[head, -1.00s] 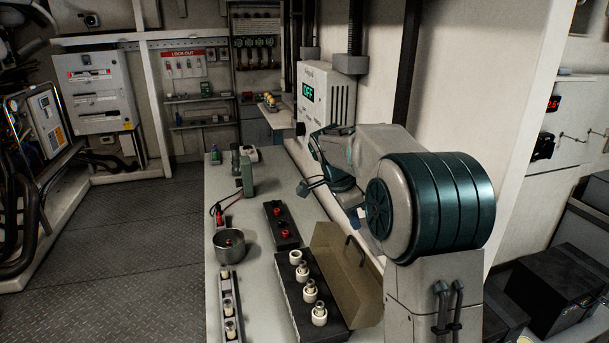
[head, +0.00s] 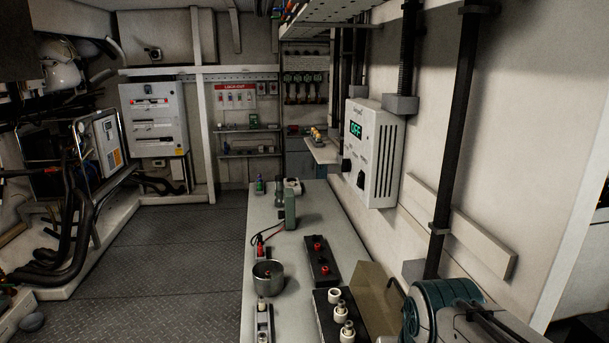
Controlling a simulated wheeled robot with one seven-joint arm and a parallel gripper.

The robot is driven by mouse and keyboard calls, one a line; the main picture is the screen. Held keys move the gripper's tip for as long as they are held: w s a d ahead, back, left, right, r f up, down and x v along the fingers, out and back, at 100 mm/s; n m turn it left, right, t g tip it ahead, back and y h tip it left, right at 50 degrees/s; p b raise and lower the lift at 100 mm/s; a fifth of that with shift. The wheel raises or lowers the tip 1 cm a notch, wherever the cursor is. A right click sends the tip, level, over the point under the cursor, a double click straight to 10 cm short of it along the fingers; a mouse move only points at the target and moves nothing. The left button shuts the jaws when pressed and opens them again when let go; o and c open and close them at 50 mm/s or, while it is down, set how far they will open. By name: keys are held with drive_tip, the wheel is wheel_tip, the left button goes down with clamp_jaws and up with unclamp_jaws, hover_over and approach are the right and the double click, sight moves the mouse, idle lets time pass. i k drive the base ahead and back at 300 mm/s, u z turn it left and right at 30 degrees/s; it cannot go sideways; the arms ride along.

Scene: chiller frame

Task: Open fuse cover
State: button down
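The fuse cover (head: 372,298) is a brownish see-through lid with a dark handle. It stands tilted up along the right side of the black fuse base (head: 325,322), leaving the base uncovered. White fuses (head: 340,308) stand upright on the base. The near ends of the cover and base are cut off by the picture's bottom edge. My arm shows at the bottom right, close beside the cover. My gripper is out of view.
The base lies on a long grey bench (head: 270,220). A black block with red terminals (head: 318,245), a metal pot (head: 268,274), a fuse strip (head: 264,318) and a green meter (head: 290,209) share it. A white control box (head: 372,150) hangs on the right wall.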

sight(386, 296)
drive_tip(key=u, duration=1.55)
drive_tip(key=k, duration=1.1)
drive_tip(key=z, duration=1.25)
drive_tip(key=i, duration=1)
drive_tip(key=z, duration=0.05)
